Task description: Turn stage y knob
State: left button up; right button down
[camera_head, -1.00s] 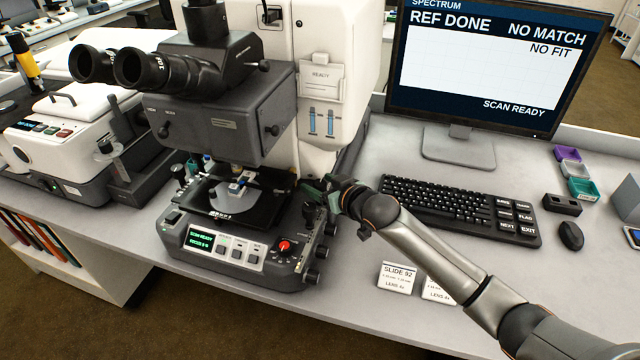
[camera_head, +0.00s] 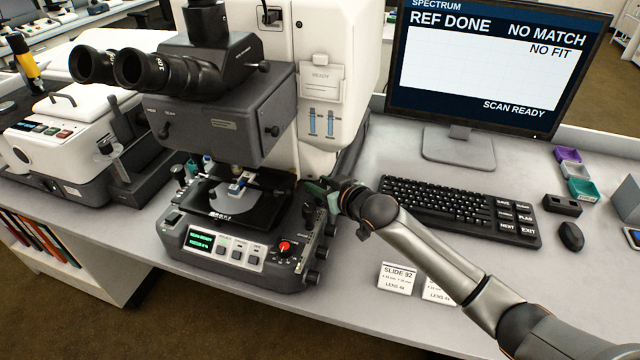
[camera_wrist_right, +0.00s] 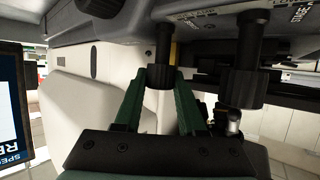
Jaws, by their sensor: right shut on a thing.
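The microscope (camera_head: 215,120) stands on the bench at left of centre. Its black stage (camera_head: 262,213) carries a small blue and white piece under the objective. My right gripper (camera_head: 320,192) is at the right side of the stage. In the right wrist view, its two green fingers (camera_wrist_right: 158,92) are shut around a dark ribbed knob (camera_wrist_right: 159,76) hanging on a shaft. A second, larger dark knob (camera_wrist_right: 238,88) hangs to the right, outside the fingers. Lettering on the housing above is cut off, so I cannot read which axis the held knob belongs to. My left gripper is not in view.
More knobs (camera_head: 313,277) and a red-topped control (camera_head: 285,246) sit on the microscope base below my right gripper. A keyboard (camera_head: 450,208), monitor (camera_head: 475,60) and slide cards (camera_head: 397,279) are to the right.

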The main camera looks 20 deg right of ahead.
jog(key=shift+n+y+p, duration=0.35)
jog(key=shift+n+y, duration=0.05)
jog(key=shift+n+g, duration=0.3)
jog(key=shift+n+y+b, duration=0.3)
jog(key=shift+y+b, duration=0.2)
jog(key=shift+y, duration=0.2)
jog(key=b, duration=0.2)
jog(key=n+y+b, duration=0.1)
jog(key=b, duration=0.1)
jog(key=shift+f+g+b, duration=0.25)
jog(key=shift+g+b, duration=0.05)
jog(key=shift+g, duration=0.1)
jog(key=n+y+b, duration=0.1)
jog(key=b, duration=0.2)
jog(key=shift+g+b, duration=0.3)
jog(key=shift+b, duration=0.1)
jog(key=shift+n+y+b, duration=0.3)
jog(key=shift+b, duration=0.75)
jog(key=shift+r+g+b, duration=0.2)
jog(key=shift+g+b, duration=0.1)
jog(key=shift+b, duration=0.3)
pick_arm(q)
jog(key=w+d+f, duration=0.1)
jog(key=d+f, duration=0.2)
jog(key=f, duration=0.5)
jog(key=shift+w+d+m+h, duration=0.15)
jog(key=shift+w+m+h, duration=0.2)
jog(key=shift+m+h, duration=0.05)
pick_arm(e)
jog(key=shift+r, duration=0.15)
